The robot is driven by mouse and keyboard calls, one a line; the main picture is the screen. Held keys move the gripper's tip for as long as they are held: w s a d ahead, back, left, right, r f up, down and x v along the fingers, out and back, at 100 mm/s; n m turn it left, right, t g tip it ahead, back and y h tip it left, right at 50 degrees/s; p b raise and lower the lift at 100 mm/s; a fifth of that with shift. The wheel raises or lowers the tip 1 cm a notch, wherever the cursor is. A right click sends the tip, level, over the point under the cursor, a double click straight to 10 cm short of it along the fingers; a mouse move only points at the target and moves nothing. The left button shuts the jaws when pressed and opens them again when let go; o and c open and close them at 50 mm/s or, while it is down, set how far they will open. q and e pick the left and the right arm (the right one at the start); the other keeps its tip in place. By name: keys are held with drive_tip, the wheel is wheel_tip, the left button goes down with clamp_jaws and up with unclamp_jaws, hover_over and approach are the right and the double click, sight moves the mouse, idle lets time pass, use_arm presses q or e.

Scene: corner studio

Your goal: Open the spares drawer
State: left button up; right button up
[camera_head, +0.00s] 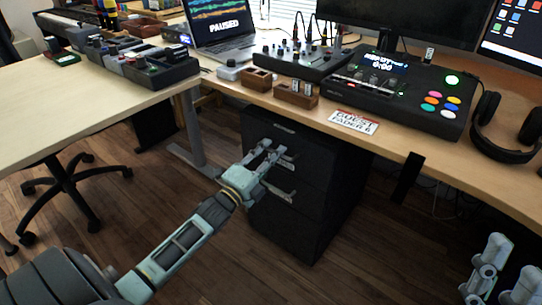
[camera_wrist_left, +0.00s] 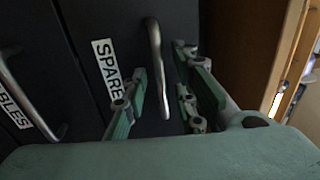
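The dark drawer cabinet (camera_head: 325,165) stands under the desk, its drawers looking shut. In the left wrist view, the spares drawer front (camera_wrist_left: 90,18) carries a white "SPARE…" label (camera_wrist_left: 108,70), partly hidden by a finger. Its metal bar handle (camera_wrist_left: 155,60) lies between the fingers of my left gripper (camera_wrist_left: 160,72). The gripper is open, one finger on each side of the bar, with visible gaps. In the head view, my left gripper (camera_head: 271,151) is at the upper part of the cabinet front. My right gripper (camera_head: 512,258) is at the bottom right, fingers apart and empty.
A lower drawer handle (camera_wrist_left: 28,95) sits beside a label ending "BLES". The desk (camera_head: 400,142) overhangs the cabinet, with a console (camera_head: 400,90) and headphones (camera_head: 505,128) on top. A wheeled chair base (camera_head: 75,185) stands left. The wooden floor (camera_head: 190,220) before the cabinet is clear.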

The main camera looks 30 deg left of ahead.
use_arm(q)
drive_tip(key=shift+c, duration=0.4)
clamp_jaws()
